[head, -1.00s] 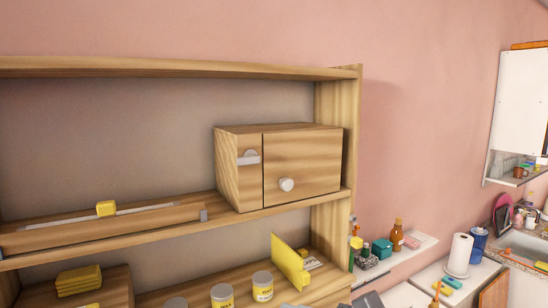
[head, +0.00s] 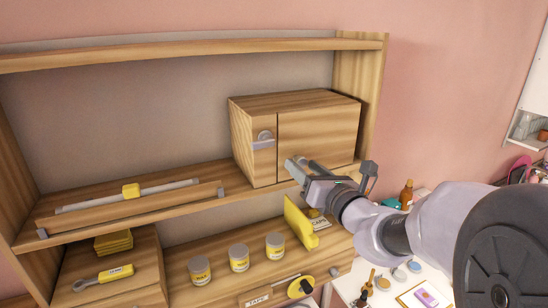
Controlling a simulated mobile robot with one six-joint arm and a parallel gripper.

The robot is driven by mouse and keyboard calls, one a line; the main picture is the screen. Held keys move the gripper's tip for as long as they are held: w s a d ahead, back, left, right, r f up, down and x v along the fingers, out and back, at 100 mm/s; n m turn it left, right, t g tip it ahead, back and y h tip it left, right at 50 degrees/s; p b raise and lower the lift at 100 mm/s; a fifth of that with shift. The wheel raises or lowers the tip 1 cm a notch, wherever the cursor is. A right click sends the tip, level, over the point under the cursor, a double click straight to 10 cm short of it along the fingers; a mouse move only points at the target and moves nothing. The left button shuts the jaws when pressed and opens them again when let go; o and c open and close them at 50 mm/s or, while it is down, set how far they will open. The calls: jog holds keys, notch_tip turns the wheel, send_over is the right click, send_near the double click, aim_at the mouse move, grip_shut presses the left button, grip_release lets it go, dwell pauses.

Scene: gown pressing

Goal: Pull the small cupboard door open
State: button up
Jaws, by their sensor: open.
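The small wooden cupboard (head: 292,101) stands at the right end of the upper shelf. Its door (head: 325,132) looks shut, flush with the front. A narrow panel left of the door bears a grey round piece with a flat bar (head: 263,143). My gripper (head: 297,164) is open in front of the door's lower left part, where the round white knob lies. The fingers cover the knob, so I cannot tell whether it is between them or touched.
Below are several yellow-labelled tins (head: 239,258), a yellow upright board (head: 298,228) and a tape reel (head: 301,288). A counter with bottles lies to the right, behind my arm.

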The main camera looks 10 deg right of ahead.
jog(key=shift+w, duration=0.55)
jog(key=shift+a, duration=0.1)
grip_shut()
dwell(0.9)
